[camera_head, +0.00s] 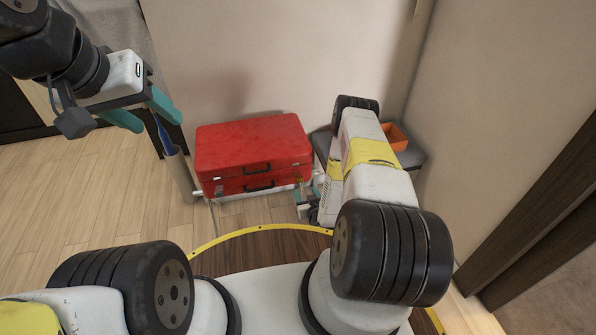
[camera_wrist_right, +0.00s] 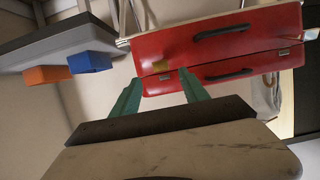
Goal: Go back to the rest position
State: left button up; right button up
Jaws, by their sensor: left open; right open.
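My left gripper (camera_head: 144,112) is at the upper left of the head view, with its teal fingers apart and nothing between them. It is raised to the left of the red suitcases (camera_head: 255,145). My right gripper (camera_head: 314,194) is low near the right end of the suitcases, partly hidden by my own arm. In the right wrist view its green fingers (camera_wrist_right: 160,92) are spread and empty. The red suitcases (camera_wrist_right: 225,38) show beyond the fingers there, and that view looks upside down.
A grey bench (camera_head: 411,157) stands in the corner with an orange item (camera_head: 396,136) on it. The wrist view shows an orange block (camera_wrist_right: 48,75) and a blue block (camera_wrist_right: 90,62) on the bench. A grey cylinder (camera_head: 180,176) stands left of the suitcases. Wooden floor (camera_head: 90,195) is clear at left.

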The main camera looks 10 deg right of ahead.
jog(key=w+d+r+g, duration=0.1)
jog(key=w+r, duration=0.5)
jog(key=r, duration=0.6)
jog(key=w+d+r+g, duration=0.15)
jog(key=w+r, duration=0.35)
jog(key=r, duration=0.7)
notch_tip(320, 180, up, 11)
jog(key=s+a+g, duration=0.1)
jog(key=s, duration=0.2)
jog(key=s+a+r+g, duration=0.3)
jog(key=s+r, duration=1.1)
jog(key=r, duration=0.1)
jog(key=s+a+r, duration=0.1)
jog(key=s+r, duration=0.1)
jog(key=s, duration=0.7)
jog(key=s+r+g+y, duration=0.1)
jog(key=s+r, duration=0.1)
jog(key=s, duration=0.8)
jog(key=shift+a+r, duration=0.4)
jog(key=shift+g, duration=0.25)
